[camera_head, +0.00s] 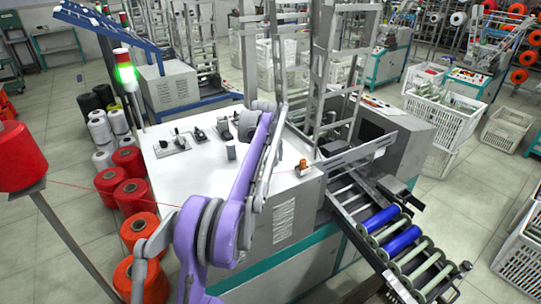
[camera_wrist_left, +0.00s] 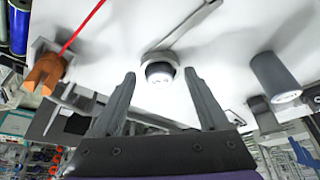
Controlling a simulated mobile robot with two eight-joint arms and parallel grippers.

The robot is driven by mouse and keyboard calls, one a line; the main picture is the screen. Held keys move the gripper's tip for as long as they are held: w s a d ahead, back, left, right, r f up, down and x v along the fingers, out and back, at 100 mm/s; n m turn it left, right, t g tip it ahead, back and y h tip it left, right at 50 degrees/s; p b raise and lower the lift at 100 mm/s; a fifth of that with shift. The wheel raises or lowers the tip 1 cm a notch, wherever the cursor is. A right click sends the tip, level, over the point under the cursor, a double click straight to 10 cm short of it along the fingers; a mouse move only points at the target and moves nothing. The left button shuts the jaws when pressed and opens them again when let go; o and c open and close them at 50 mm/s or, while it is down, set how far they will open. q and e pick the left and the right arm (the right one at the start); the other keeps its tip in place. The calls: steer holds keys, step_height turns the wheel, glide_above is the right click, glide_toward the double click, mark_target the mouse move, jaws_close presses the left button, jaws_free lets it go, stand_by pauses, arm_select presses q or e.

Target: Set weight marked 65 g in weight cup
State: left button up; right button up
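My left gripper (camera_wrist_left: 159,73) is open in the left wrist view, its two fingers spread. A small round piece (camera_wrist_left: 160,72) with a dark rim and bright face shows between the fingertips; a thin grey rod runs beside it. I cannot tell whether it is the weight or the cup. A plain grey cylinder (camera_wrist_left: 272,76) stands to the right, also seen in the head view (camera_head: 230,150). No 65 g marking is readable. In the head view my purple left arm reaches over the white machine top and hides part of it. My right gripper is not identifiable.
An orange guide (camera_head: 302,167) with red thread stands near the top's right edge. Small fittings (camera_head: 171,144) sit at the back left of the white top (camera_head: 185,190). Red spools (camera_head: 123,195) line the left side; blue rolls (camera_head: 402,240) lie on the right rack.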

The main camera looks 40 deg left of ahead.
arm_select(q)
steer(key=v, duration=1)
steer(key=shift+s+r, duration=0.2)
steer(key=shift+r, duration=0.2)
steer(key=shift+d, duration=0.15)
stand_by(1.0)
